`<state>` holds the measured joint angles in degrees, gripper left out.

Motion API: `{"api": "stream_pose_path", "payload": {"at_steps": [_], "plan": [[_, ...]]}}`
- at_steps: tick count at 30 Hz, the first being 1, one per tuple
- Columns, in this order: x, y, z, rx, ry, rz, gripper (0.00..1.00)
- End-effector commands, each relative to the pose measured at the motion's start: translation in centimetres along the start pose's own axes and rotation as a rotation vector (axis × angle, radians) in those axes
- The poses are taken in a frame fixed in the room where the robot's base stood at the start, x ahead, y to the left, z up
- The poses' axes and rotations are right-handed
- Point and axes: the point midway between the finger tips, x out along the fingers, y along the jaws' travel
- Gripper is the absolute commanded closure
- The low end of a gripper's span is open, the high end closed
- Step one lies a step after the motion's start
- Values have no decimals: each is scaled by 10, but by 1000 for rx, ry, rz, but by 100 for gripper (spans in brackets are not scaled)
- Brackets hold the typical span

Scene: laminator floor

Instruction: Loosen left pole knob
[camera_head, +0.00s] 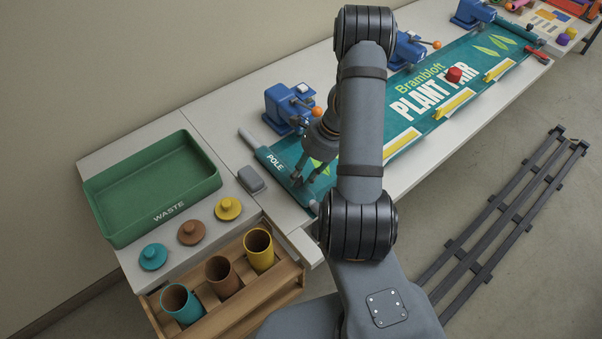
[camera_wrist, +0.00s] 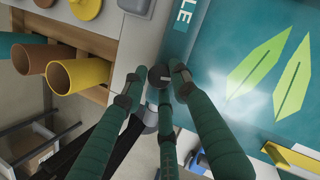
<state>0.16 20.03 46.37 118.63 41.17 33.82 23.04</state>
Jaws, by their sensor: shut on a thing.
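The left pole (camera_head: 268,157), a teal bar marked POLE, runs along the left end of the green Plant Fair banner (camera_head: 405,110). Its lettering also shows in the wrist view (camera_wrist: 182,18). A small dark round knob (camera_wrist: 160,75) sits at the pole's near end in the wrist view. My gripper (camera_head: 308,174) reaches down over the pole, partly hidden behind my arm. In the wrist view, its green-padded fingers (camera_wrist: 158,82) converge around the knob and are shut on it. The fingers hide most of the knob's sides.
A green WASTE tray (camera_head: 150,190) stands at left, with three lids (camera_head: 191,232) in front. A box below holds three cups (camera_head: 222,276). A grey block (camera_head: 251,179) lies beside the pole. Blue clamps (camera_head: 288,105) line the back edge. A dark rail (camera_head: 500,212) crosses the floor.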

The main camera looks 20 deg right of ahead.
Motion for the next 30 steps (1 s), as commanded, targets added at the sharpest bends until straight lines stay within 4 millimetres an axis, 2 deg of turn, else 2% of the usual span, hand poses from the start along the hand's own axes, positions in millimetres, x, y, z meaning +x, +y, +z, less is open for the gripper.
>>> {"api": "stream_pose_path", "payload": {"at_steps": [2, 30], "plan": [[-4, -6, 6, -66, -5, 17, 98], [1, -9, 10, -890, -3, 356, 99]]}}
